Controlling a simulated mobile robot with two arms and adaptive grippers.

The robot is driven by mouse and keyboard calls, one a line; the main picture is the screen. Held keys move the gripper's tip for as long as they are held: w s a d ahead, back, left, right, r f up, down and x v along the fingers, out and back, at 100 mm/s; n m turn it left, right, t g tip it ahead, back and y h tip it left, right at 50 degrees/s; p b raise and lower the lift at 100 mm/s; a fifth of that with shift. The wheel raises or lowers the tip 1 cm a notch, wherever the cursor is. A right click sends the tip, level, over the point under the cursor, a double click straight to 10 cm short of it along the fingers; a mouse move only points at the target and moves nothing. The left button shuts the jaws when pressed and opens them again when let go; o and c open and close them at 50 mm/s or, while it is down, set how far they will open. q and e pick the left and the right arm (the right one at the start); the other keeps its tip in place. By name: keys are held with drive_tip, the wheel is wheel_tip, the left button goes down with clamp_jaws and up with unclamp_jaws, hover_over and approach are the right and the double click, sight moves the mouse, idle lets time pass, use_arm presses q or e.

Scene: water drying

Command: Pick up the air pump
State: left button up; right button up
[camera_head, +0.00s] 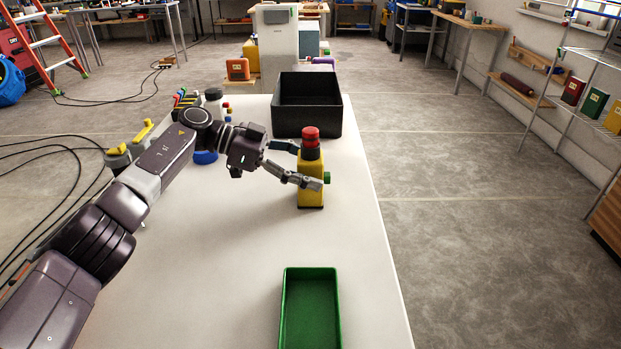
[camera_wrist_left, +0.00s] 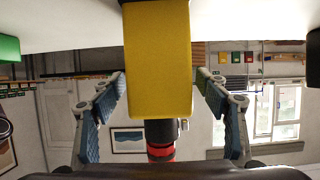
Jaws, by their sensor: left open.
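The air pump (camera_head: 311,190) has a yellow body with a red and black top and stands upright on the white table. In the left wrist view it appears upside down, with its yellow body (camera_wrist_left: 158,60) in the middle and its red and black top (camera_wrist_left: 160,140) below. My left gripper (camera_head: 302,165) is open around the pump, one finger on each side. In the left wrist view the left gripper (camera_wrist_left: 160,85) shows its fingertips close beside the yellow body; contact is not clear. My right gripper is not in view.
A black bin (camera_head: 307,120) stands behind the pump on the white table (camera_head: 220,270). A green tray (camera_head: 311,310) lies nearer the front. Several small coloured items (camera_head: 187,98) are at the table's far left, partly behind my left arm. The table's right side is clear.

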sight(310, 129)
use_arm(q)
drive_tip(key=shift+c, duration=0.3)
drive_tip(key=c, duration=1.3)
drive_tip(key=shift+r, duration=0.2)
drive_tip(key=shift+r, duration=0.35)
wheel_tip(310, 129, up, 9)
drive_tip(key=shift+r+p, duration=0.1)
drive_tip(key=shift+p, duration=0.75)
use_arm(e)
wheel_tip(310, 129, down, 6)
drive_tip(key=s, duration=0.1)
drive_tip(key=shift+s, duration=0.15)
